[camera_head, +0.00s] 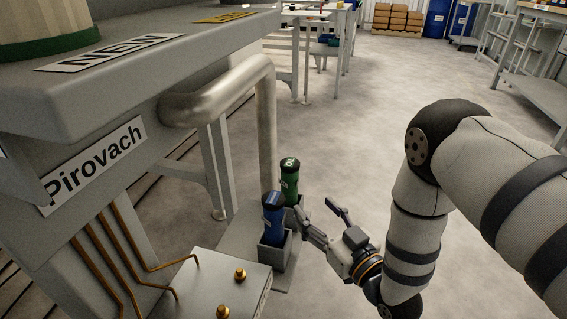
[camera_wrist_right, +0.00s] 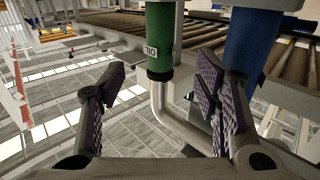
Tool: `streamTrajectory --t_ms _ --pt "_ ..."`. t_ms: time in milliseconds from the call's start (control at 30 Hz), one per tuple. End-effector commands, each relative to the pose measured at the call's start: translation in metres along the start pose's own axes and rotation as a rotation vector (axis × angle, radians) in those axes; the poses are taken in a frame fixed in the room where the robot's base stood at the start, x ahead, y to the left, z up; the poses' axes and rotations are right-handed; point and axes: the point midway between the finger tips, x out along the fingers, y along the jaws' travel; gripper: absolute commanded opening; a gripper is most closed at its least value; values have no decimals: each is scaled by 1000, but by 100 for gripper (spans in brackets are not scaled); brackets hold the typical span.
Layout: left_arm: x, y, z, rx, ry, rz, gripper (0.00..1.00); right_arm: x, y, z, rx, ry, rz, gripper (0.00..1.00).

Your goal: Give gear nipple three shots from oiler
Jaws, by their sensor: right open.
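Two upright bottle-like canisters stand in grey holders beside the machine: a blue one (camera_head: 273,218) with a dark top and a green one (camera_head: 289,180) behind it. In the right wrist view the green canister (camera_wrist_right: 160,40), with a white label, shows between the spread fingers (camera_wrist_right: 162,75), and the blue canister (camera_wrist_right: 252,45) is beyond the right finger. Two brass nipples, one (camera_head: 240,273) and another (camera_head: 222,311), stand on the grey box (camera_head: 190,270). My left gripper is not in view.
The machine bench (camera_head: 150,65) with a "Pirovach" sign (camera_head: 95,165) fills the left. A thick bent pipe (camera_head: 225,95) comes down behind the canisters. Copper tubes (camera_head: 125,250) run to the box. The floor (camera_head: 345,125) beyond my right gripper is clear.

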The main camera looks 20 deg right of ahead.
Motion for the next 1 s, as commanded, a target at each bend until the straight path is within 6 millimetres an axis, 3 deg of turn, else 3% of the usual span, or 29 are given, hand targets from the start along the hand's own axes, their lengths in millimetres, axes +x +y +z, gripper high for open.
streamTrajectory --t_ms 233,600,700,900,933,1000 --pt "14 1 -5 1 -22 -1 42 49 0 1 -1 9 -2 57" --pt "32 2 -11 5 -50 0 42 110 2 -5 -1 6 -1 57" --pt "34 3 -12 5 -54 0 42 120 2 -6 0 6 -1 57" --pt "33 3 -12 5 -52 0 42 121 2 -9 0 5 0 57" --pt "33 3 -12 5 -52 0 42 121 2 -9 0 5 0 55" --pt "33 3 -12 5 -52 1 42 121 2 -9 -1 5 0 39"
